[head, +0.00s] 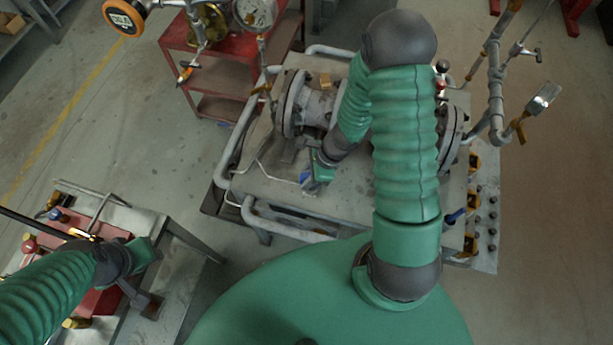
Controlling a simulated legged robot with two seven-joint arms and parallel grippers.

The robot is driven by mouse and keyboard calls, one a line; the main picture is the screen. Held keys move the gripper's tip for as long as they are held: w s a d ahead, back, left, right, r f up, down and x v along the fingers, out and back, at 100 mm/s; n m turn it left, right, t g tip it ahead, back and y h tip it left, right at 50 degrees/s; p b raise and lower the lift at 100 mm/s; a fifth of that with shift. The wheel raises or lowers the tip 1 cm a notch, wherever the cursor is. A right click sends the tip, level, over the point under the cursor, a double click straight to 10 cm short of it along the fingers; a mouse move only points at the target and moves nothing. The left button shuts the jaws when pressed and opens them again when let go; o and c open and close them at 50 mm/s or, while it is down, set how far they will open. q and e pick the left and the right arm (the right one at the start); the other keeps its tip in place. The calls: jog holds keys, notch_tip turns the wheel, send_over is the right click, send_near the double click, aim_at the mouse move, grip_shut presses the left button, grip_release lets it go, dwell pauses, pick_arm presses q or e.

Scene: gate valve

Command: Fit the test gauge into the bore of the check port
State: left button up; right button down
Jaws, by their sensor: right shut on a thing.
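My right gripper (313,178) reaches down over the near left part of the valve bench, in front of the flanged valve body (315,103). It is shut on a small, partly blue thing (306,177), which I take to be the test gauge. Most of it is hidden by the gripper, so its face and stem do not show. I cannot make out the check port or its bore. My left gripper (147,303) is at the lower left over the side table, apart from the valve. Its fingers are too unclear to tell open from shut.
A grey bench (285,190) with a tubular rail carries the valve. Upright pipework (496,90) stands at its right. A red case (100,303) lies on the side table.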

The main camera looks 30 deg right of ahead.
jog(key=c, duration=1.1)
grip_release()
jog(key=shift+o, duration=0.5)
jog(key=o, duration=0.4)
jog(key=shift+r+p, duration=3.6)
jog(key=shift+r, duration=0.5)
